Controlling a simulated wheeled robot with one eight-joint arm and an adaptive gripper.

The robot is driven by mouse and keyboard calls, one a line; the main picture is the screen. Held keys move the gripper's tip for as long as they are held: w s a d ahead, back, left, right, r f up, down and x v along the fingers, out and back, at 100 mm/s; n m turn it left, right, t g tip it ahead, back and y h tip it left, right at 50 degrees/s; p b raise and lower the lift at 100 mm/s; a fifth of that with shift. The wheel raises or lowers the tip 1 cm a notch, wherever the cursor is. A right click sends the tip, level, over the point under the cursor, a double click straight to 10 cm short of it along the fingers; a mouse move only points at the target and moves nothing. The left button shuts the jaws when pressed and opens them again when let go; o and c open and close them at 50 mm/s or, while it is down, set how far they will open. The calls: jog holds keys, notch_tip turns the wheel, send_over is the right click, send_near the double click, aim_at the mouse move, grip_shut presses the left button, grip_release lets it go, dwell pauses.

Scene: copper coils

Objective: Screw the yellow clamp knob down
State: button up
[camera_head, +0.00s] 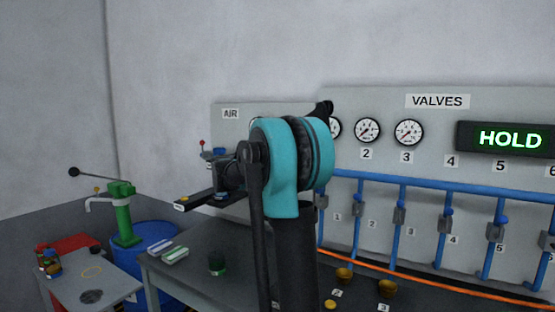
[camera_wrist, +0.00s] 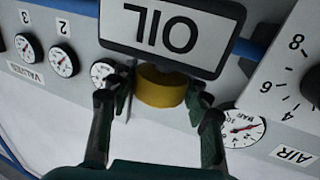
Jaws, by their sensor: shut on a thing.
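The yellow clamp knob (camera_wrist: 162,87) shows in the wrist view as a short round yellow piece, close to the edge of a dark-framed plate marked OIL (camera_wrist: 163,32). My gripper (camera_wrist: 161,98) has one finger on each side of the knob and is shut on it. The knob's face toward the plate is partly hidden by the plate's edge. In the head view my teal and black arm stands in the middle and covers much of the gripper, so the grip cannot be made out there.
A wall panel with gauges (camera_head: 367,130), blue pipes (camera_head: 403,210) and a HOLD display (camera_head: 509,139) stands behind and right of my arm. A grey bench (camera_head: 190,262) lies below. A green pump (camera_head: 124,215) on a blue drum (camera_head: 150,240) stands at left.

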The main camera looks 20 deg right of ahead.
jog(key=m+g, duration=0.2)
jog(key=g, duration=0.2)
jog(key=m+g+h, duration=0.1)
jog(key=m+g, duration=0.2)
jog(key=g, duration=0.1)
jog(key=shift+m+g, duration=0.3)
jog(key=shift+g, duration=0.4)
jog(key=o, duration=1.2)
jog(key=a, duration=0.4)
jog(key=w+a, duration=0.1)
jog(key=a, duration=0.6)
jog(key=shift+w+a, duration=0.35)
jog(key=shift+a, duration=0.05)
jog(key=shift+a, duration=0.15)
